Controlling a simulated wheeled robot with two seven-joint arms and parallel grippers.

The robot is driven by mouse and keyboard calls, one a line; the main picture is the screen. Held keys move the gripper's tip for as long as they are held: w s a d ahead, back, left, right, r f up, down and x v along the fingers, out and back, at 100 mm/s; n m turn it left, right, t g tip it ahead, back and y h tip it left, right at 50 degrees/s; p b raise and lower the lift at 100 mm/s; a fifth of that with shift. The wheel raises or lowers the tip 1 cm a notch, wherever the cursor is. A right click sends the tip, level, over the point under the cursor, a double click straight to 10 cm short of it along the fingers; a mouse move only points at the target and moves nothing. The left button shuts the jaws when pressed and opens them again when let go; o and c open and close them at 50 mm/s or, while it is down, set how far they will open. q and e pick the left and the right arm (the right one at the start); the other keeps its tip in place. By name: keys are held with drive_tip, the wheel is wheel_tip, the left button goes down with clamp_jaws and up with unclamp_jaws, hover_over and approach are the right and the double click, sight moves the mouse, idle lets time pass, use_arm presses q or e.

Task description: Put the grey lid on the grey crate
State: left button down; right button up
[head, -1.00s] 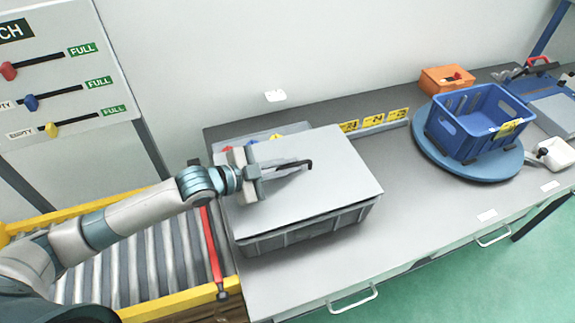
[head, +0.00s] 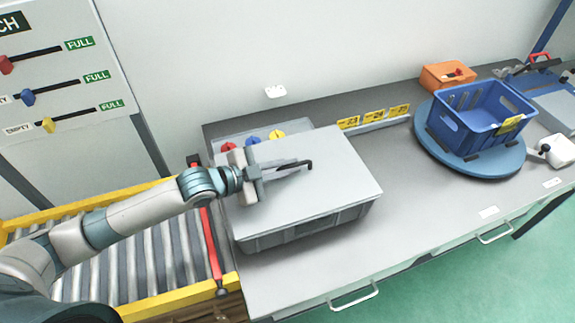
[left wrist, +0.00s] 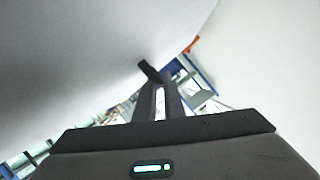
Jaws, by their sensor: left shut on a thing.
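The grey lid (head: 335,180) is a flat light-grey plate over the grey crate (head: 315,228). It covers the crate's open top, and its front edge lies close along the crate's rim. Whether it is fully seated all round cannot be told. My left gripper (head: 296,167) reaches across the lid from the left and is shut on its small dark handle (head: 310,165). In the left wrist view the fingers (left wrist: 158,100) are close together at the dark handle (left wrist: 149,71), with the lid's grey surface (left wrist: 90,50) filling the left. My right gripper is not in view.
Red, blue and yellow knobs (head: 253,139) stand behind the crate. A blue crate (head: 465,130) sits on a round blue turntable (head: 505,163) to the right, with an orange bin (head: 437,77) behind. A roller conveyor (head: 175,245) is at left. The bench's middle is clear.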

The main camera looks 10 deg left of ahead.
use_arm(q)
drive_tip(key=c, duration=1.8)
unclamp_jaws()
drive_tip(key=shift+o, duration=0.2)
drive_tip(key=shift+s, duration=0.1)
drive_tip(key=shift+s+a, duration=0.25)
drive_tip(key=shift+a, duration=0.1)
drive_tip(key=b+v, duration=0.5)
drive_tip(key=v, duration=0.8)
drive_tip(key=shift+s+a, duration=0.25)
drive_tip(key=shift+s, duration=0.15)
drive_tip(key=shift+b+v, duration=0.35)
drive_tip(key=shift+v, duration=0.95)
drive_tip(key=shift+w+r, duration=0.1)
drive_tip(key=shift+r, duration=0.15)
